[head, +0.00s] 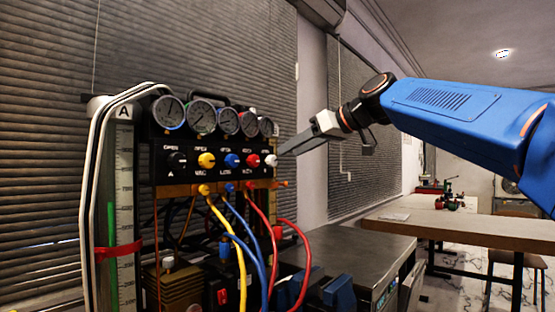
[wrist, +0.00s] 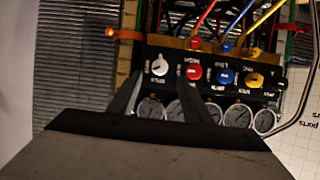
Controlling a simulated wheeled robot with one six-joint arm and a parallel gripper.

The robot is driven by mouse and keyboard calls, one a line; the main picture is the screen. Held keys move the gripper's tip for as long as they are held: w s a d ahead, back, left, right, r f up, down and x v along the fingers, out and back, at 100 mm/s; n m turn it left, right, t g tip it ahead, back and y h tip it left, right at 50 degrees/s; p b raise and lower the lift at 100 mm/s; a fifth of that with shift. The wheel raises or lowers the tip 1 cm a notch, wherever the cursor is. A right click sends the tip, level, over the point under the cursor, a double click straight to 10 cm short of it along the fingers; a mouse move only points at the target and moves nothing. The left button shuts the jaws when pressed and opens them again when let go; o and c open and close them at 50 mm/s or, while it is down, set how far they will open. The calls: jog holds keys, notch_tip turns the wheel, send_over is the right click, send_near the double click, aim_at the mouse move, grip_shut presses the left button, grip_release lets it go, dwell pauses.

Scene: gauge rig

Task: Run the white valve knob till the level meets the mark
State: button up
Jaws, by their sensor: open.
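The white valve knob (head: 271,160) is at the right end of the black panel's knob row. It also shows in the wrist view (wrist: 159,66), where the panel appears upside down. My gripper (head: 281,153) is open, its fingertips close to this knob in the head view. In the wrist view my gripper (wrist: 160,73) has one finger on each side of the knob; I cannot tell whether they touch it. The level tube (head: 124,170) stands at the left with a green column (head: 113,225). A red band (head: 118,250) crosses the tube, and the green appears to reach above it.
Red (head: 250,161), blue (head: 232,160), yellow (head: 207,160) and black (head: 177,160) knobs share the panel, under several round gauges (head: 202,116). Coloured hoses (head: 240,245) hang below. A grey bench top (head: 350,252) lies to the right, and a wooden table (head: 470,230) farther back.

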aim_at(274, 160)
jog(key=x, duration=0.7)
